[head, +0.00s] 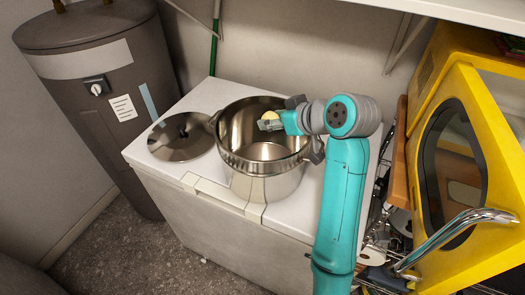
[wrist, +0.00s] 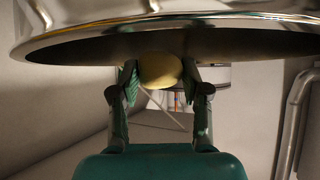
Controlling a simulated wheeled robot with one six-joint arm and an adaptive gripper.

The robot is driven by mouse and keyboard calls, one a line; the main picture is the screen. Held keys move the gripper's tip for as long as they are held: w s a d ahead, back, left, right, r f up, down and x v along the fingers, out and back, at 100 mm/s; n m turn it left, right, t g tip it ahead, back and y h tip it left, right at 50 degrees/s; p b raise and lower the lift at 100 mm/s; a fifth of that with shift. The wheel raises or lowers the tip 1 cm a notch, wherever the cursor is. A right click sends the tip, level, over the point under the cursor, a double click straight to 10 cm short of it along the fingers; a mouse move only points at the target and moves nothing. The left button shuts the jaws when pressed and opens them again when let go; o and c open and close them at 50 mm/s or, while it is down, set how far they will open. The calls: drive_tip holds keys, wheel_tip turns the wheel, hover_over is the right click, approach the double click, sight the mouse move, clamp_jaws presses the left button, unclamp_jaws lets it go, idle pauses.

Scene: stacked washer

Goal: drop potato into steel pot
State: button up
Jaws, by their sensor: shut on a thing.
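The steel pot (head: 262,172) stands open on the white chest in the head view. Its near rim (wrist: 60,42) spans the top of the wrist view. The potato (head: 270,117) is pale yellow and shows over the pot's opening in the head view. My gripper (head: 268,123) is shut on the potato, which sits between its two fingers in the wrist view (wrist: 160,70). The gripper reaches in from the right, over the pot's mouth. The inside of the pot that I can see looks empty.
The pot's lid (head: 180,137) lies on the white chest (head: 205,92) left of the pot. A grey water heater (head: 98,125) stands at the left. A yellow cabinet with an open door (head: 480,150) is at the right. A white shelf (head: 460,10) hangs above.

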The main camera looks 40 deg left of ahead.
drive_tip(key=o, duration=1.3)
drive_tip(key=shift+o, duration=0.2)
drive_tip(key=v, duration=0.7)
drive_tip(key=shift+d+r, duration=0.2)
drive_tip(key=shift+s, duration=0.1)
